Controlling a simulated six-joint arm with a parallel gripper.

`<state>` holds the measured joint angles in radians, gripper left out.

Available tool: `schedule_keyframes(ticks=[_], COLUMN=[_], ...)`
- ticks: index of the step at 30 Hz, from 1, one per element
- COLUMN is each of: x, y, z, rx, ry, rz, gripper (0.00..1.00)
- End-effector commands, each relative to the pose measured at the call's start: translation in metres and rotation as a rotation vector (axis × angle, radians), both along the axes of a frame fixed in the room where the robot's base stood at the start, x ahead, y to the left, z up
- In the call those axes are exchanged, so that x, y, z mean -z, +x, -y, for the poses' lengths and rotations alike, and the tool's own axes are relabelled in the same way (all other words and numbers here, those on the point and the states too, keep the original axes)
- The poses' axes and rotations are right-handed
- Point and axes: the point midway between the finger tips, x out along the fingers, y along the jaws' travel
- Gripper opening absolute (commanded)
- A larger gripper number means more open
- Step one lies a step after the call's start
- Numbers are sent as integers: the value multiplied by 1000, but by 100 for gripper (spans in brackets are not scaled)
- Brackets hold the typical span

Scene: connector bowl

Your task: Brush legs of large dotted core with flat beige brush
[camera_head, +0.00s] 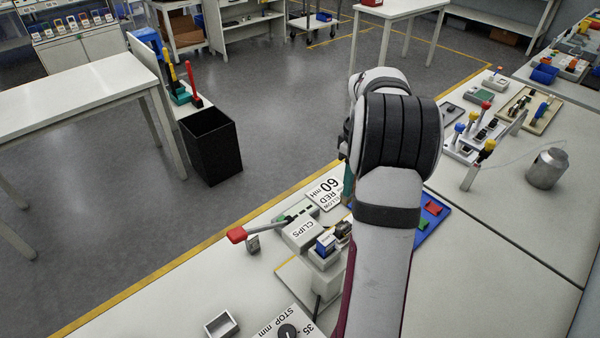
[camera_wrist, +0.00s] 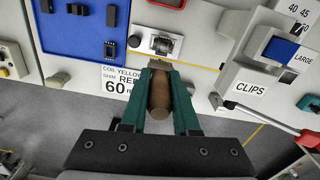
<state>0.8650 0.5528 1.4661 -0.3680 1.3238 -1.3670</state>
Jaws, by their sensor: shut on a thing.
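My gripper (camera_wrist: 160,100), with teal fingers, is shut on a brush; its brown rounded handle (camera_wrist: 158,95) lies between the fingers. The brush's pale flat end (camera_wrist: 147,66) points away from the wrist. Just beyond it a dark core-like part (camera_wrist: 162,43) sits in a white holder, apart from the brush as far as I can tell. Its dots are too small to make out. In the head view my arm hides most of the gripper; a bit of teal finger (camera_head: 348,182) shows.
A blue tray (camera_wrist: 62,42) with black parts lies left of the holder. A CLIPS box (camera_wrist: 250,88), a LARGE bin (camera_wrist: 300,58) and a red-handled tool (camera_wrist: 308,138) are at the right. A card marked 60 (camera_wrist: 108,82) lies beside the brush.

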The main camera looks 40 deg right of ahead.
Motion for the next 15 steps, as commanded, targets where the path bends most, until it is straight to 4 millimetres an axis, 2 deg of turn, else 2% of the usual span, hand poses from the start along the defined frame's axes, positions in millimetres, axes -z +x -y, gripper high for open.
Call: schedule_keyframes(ticks=[3,11,15], x=[4,4,13], y=[-5,-5,-6], z=[8,7,7], rx=[-4,-5,-6], ry=[0,-1,0], rz=[1,1,0], gripper=[0,0,0])
